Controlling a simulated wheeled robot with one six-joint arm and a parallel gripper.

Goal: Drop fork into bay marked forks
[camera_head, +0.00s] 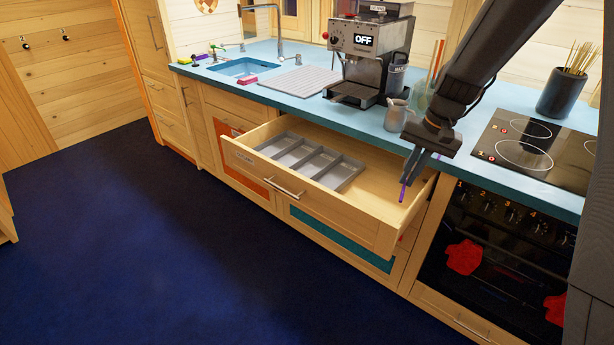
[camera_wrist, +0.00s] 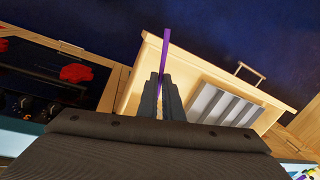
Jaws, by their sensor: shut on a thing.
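My gripper (camera_head: 413,166) is shut on a thin purple fork (camera_head: 403,192) that points down over the right end of the open drawer. In the wrist view the fork (camera_wrist: 166,50) sticks out past the fingers of my gripper (camera_wrist: 166,88); its tines cannot be made out. The grey cutlery tray (camera_head: 338,178) lies in the left part of the drawer (camera_head: 378,199), with several long bays that look empty. It also shows right of my fingers in the wrist view (camera_wrist: 203,103). Any bay marks are too small to read.
The blue counter (camera_head: 300,107) runs above the drawer, with a coffee machine (camera_head: 364,60) and a metal jug (camera_head: 396,116) near my arm. An oven (camera_head: 500,260) with red mitts stands to the right. The drawer floor right of the tray is clear.

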